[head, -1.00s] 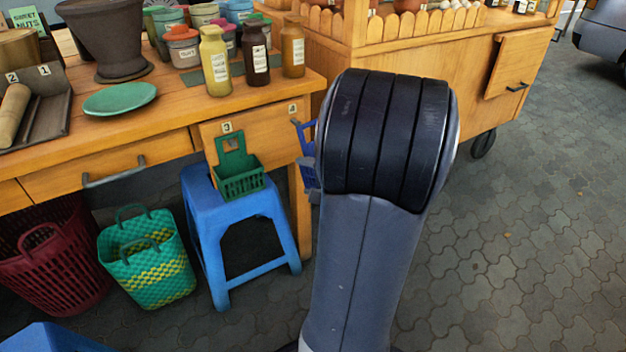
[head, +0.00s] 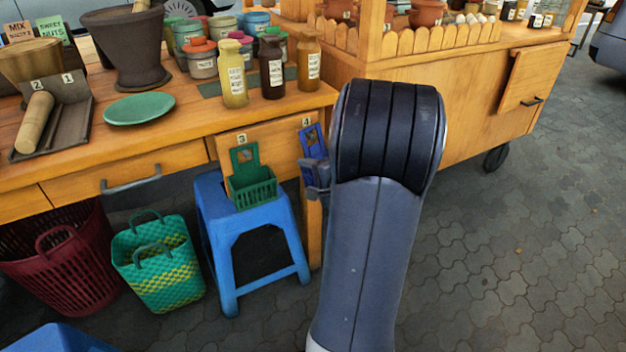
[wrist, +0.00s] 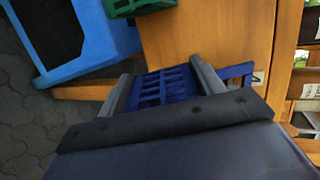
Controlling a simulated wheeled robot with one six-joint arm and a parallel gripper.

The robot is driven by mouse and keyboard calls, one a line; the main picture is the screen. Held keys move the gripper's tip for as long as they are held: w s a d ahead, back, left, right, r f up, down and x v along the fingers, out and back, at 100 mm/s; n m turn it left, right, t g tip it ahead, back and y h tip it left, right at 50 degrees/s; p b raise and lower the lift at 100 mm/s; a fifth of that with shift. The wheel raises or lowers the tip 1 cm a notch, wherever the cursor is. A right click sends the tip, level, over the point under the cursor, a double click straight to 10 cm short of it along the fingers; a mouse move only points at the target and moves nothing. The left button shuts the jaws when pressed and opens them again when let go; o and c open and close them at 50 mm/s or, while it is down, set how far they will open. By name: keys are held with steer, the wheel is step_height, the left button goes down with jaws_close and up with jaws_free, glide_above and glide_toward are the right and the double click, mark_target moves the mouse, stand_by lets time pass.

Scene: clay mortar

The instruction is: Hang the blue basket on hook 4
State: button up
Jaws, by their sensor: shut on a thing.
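The blue basket (head: 313,143) has a tall back plate with an opening near its top. It is at the table's right front corner, just below the label 4 (head: 306,122). My gripper (head: 317,178) is shut on the basket's lower part. In the wrist view the fingers (wrist: 160,72) lie on both sides of the blue lattice (wrist: 165,88), and the back plate's end reaches close to the label 4 (wrist: 259,78). I cannot make out hook 4 itself, nor whether the basket is on it. My arm hides part of the area right of the basket.
A green basket (head: 254,188) hangs under label 3 (head: 241,138), just left of the blue one, above a blue stool (head: 255,218). Jars (head: 272,75) stand on the wooden table (head: 180,120) near its edge. A wooden cart (head: 440,105) stands behind on the right.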

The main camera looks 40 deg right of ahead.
steer(key=shift+w+d+f+b, duration=0.1)
steer(key=shift+w+f+b, duration=0.3)
steer(key=shift+b, duration=0.2)
steer(key=shift+w+b, duration=0.3)
steer(key=shift+b, duration=0.1)
steer(key=c, duration=0.3)
steer(key=shift+f, duration=0.1)
steer(key=shift+w, duration=0.1)
steer(key=o, duration=1.5)
